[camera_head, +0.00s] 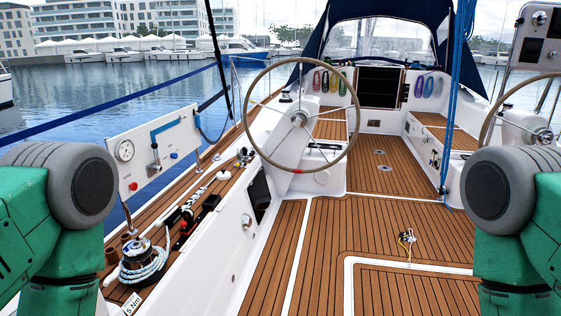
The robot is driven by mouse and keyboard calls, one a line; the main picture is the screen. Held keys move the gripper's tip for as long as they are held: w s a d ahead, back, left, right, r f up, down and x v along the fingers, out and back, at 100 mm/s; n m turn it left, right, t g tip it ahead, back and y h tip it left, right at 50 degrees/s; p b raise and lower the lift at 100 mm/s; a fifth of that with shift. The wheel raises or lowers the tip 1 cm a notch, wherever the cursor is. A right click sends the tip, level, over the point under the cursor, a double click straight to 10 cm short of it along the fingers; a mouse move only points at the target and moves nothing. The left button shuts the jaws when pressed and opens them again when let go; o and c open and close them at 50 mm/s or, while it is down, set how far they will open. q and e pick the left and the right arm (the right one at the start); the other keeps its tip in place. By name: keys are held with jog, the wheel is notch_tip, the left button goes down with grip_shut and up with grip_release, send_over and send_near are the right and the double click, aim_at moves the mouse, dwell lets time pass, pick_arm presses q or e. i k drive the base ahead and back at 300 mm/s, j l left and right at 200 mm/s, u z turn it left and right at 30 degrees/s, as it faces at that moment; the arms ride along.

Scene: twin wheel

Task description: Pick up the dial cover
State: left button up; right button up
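A white panel (158,152) stands at the left and carries a round white dial (125,150) near its top left corner. I cannot make out a separate dial cover. Small items lie on the wooden side deck to the right of the panel, among them a small white piece (223,175) that is too small to identify. My green arms with grey round joints show at the left and right edges. Neither gripper is in view.
A steering wheel (300,116) stands in the middle, and part of a second wheel is at the right. A winch with white rope (143,262) sits at lower left. A small tangle with a yellow cord (407,238) lies on the otherwise clear wooden floor.

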aim_at(223, 174)
jog(key=i+z, duration=0.3)
jog(key=i, duration=1.65)
jog(key=i+u, duration=0.2)
jog(key=i, duration=0.3)
jog(key=i+l+u, duration=0.2)
jog(key=i, duration=0.25)
jog(key=i+l+u, duration=0.2)
jog(key=i, duration=0.3)
jog(key=i+l+u, duration=0.65)
jog(key=i, duration=0.2)
jog(key=i+l+u, duration=0.4)
jog(key=i, duration=0.15)
jog(key=i+l+u, duration=0.45)
jog(key=l, duration=0.25)
